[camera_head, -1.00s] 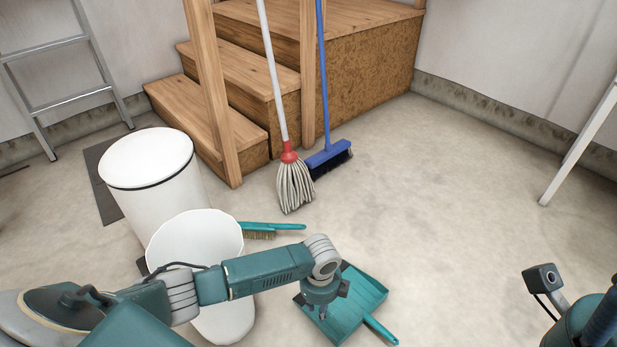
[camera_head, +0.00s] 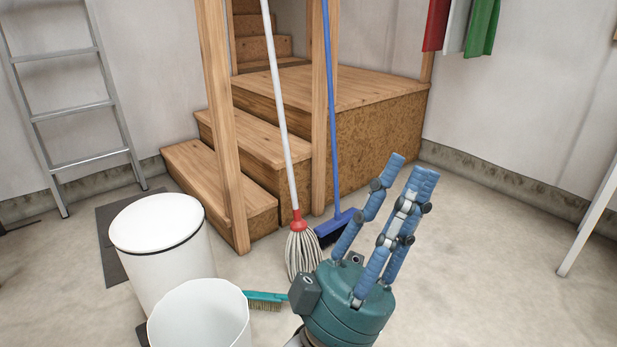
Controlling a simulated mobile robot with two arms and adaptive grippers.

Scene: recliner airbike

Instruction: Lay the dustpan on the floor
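My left gripper (camera_head: 408,170) is large in the lower middle of the view. Its green palm is at the bottom, and its blue jointed fingers point upward. The fingers stand apart with nothing between them. The dustpan is not visible in this view; it may lie below the frame or behind my gripper. My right gripper is not in view.
A green brush (camera_head: 265,299) lies on the floor left of my gripper. A mop (camera_head: 303,252) and a blue broom (camera_head: 340,222) lean by the wooden steps (camera_head: 225,190). A lidded white bin (camera_head: 165,265) and an open white bin (camera_head: 215,325) stand left. Floor at right is clear.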

